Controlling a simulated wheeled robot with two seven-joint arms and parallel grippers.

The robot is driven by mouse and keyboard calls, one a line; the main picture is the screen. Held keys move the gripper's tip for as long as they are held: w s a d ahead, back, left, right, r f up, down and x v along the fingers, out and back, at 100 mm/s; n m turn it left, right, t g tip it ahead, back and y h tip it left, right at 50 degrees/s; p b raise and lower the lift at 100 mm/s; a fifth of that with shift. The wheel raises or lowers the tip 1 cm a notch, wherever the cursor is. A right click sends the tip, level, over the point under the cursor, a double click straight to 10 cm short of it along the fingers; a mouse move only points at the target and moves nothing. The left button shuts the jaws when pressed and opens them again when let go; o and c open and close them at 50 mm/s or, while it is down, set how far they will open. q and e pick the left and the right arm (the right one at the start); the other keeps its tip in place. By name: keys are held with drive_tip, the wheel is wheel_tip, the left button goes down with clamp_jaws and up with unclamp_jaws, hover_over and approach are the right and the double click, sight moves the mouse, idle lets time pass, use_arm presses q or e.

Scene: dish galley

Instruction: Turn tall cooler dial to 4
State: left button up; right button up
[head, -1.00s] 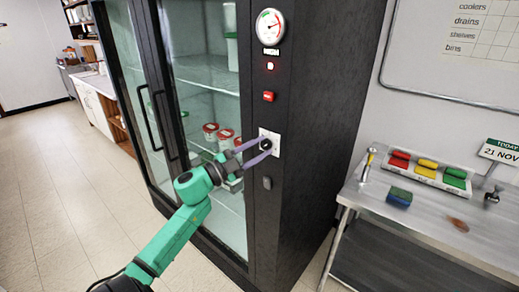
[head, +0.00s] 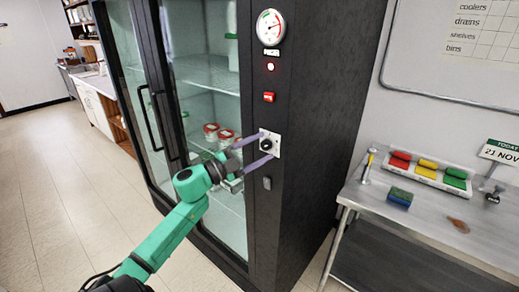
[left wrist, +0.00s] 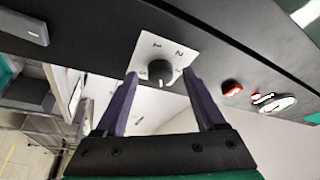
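The tall cooler (head: 305,120) is dark with glass doors. Its dial is a black knob (head: 266,145) on a white square plate (head: 277,140), low on the dark front strip. In the left wrist view the knob (left wrist: 160,72) has a pale mark toward the bottom of the picture. Digits ring it on the plate (left wrist: 150,46); a 1 and a 2 seem legible, the rest are unclear. My left gripper (head: 267,145) is open, its purple fingers on either side of the knob with gaps visible in the wrist view (left wrist: 163,78). My right gripper is not in view.
Above the dial are a red switch (head: 269,97), a lit red lamp (head: 270,67) and a round gauge (head: 270,27). A dark latch-like piece (head: 267,183) sits below. A steel table (head: 430,215) with coloured sponges stands at right. Open floor (head: 60,200) lies at left.

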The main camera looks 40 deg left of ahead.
use_arm(q)
drive_tip(key=shift+s+a+f, duration=0.1)
drive_tip(key=shift+s+f, duration=0.1)
drive_tip(key=shift+s, duration=0.05)
drive_tip(key=b+v, duration=0.4)
drive_tip(key=v, duration=1)
drive_tip(key=shift+r, duration=0.1)
